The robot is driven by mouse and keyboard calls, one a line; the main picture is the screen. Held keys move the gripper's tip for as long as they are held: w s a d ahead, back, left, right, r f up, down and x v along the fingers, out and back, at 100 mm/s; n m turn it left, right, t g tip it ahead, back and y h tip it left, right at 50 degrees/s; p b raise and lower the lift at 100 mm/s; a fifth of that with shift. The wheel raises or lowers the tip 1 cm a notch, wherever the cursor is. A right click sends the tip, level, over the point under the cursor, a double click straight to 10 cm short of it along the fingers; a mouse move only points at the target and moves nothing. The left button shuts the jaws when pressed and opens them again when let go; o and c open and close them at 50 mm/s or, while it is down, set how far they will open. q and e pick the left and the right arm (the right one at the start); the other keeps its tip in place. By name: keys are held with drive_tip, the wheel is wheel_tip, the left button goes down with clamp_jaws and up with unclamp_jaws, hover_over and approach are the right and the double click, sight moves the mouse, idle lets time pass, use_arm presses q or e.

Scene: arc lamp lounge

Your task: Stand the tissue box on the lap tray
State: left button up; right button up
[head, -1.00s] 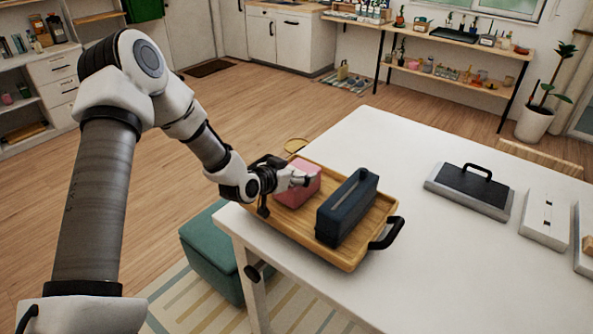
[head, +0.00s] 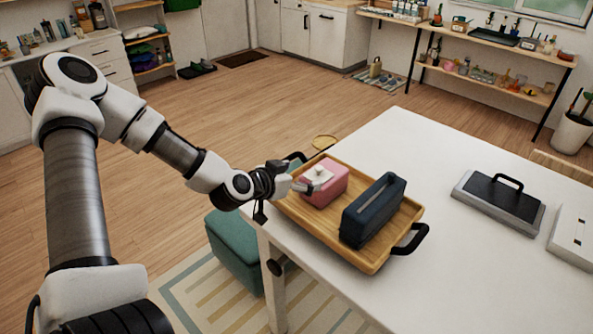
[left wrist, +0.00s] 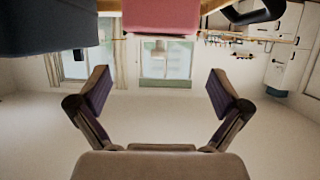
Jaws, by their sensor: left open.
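The tissue box (head: 334,189) is pink, with a white tuft on top. It stands upright on the wooden lap tray (head: 377,262), in its left-back part. A dark blue box (head: 372,215) with a slot on top stands beside it on the tray. My left gripper (head: 305,184) is at the left side of the tissue box, partly overlapping it in the head view. In the left wrist view the fingers are spread with nothing between them. The tissue box (left wrist: 160,18) and the dark blue box (left wrist: 50,28) show at the top, beyond the fingers. My right gripper is not in view.
The tray lies at the left corner of a white table (head: 420,165), with a black handle (head: 411,240) at its near right end. A dark-topped grey case (head: 498,203) lies farther right. A teal stool (head: 235,250) stands below the table's left edge.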

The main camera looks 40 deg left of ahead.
sight(306, 260)
use_arm(q)
drive_tip(key=s+d+f+g, duration=0.2)
drive_tip(key=s+f, duration=0.1)
drive_tip(key=f, duration=0.1)
drive_tip(key=s+d+f+g, duration=0.2)
drive_tip(key=s+d+f, duration=0.1)
drive_tip(key=s+f, duration=0.1)
drive_tip(key=s+d+f+g, duration=0.3)
drive_tip(key=f, duration=0.3)
drive_tip(key=shift+s+d+p, duration=0.15)
drive_tip(key=shift+s+p, duration=0.1)
drive_tip(key=shift+p, duration=0.05)
drive_tip(key=s+d+f+g, duration=0.3)
drive_tip(key=s+f, duration=0.2)
drive_tip(key=s, duration=0.4)
drive_tip(key=s+d+f+n+g+y, duration=0.1)
drive_tip(key=s+d+f+g, duration=0.2)
drive_tip(key=s+f, duration=0.3)
drive_tip(key=s, duration=0.2)
drive_tip(key=shift+s+d+g, duration=0.3)
drive_tip(key=shift+s, duration=0.05)
drive_tip(key=shift+f, duration=0.1)
